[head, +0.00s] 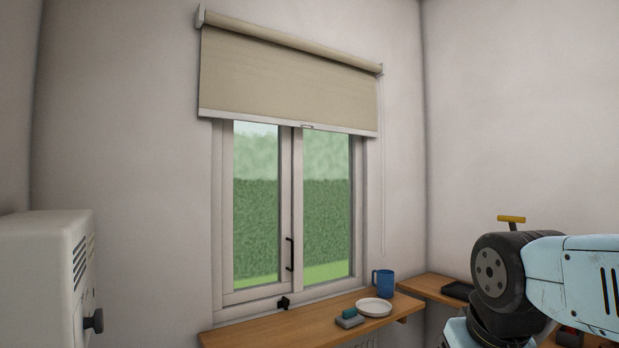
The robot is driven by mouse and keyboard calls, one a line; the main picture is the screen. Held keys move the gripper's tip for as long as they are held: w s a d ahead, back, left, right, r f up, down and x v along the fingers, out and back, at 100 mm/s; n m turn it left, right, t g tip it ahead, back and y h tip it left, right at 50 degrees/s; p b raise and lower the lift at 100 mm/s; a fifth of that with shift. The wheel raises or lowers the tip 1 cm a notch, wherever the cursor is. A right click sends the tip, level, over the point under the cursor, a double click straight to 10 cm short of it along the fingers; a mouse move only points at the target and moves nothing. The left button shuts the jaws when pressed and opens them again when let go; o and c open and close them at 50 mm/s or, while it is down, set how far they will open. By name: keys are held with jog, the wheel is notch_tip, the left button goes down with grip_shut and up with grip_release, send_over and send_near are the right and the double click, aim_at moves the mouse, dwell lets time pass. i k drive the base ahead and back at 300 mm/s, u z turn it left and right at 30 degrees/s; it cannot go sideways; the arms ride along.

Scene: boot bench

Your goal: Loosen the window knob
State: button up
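A small black knob (283,303) sits low on the window frame, at the bottom near the middle, just above the wooden shelf. It looks small here, and how tight it is cannot be told. The two-pane window (291,215) looks closed, with a black vertical handle (290,254) on its middle upright. My arm shows at the right edge, well apart from the knob. My gripper is not in view.
A wooden shelf (243,338) under the window bears a white plate (374,307), a blue mug (383,284) and a grey-and-teal item (349,319). A beige blind (290,80) covers the window top. A white cabinet (40,275) with a black knob stands left.

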aim_at(284, 300)
jog(key=z, duration=0.3)
jog(key=i, duration=1.8)
jog(key=u, duration=0.3)
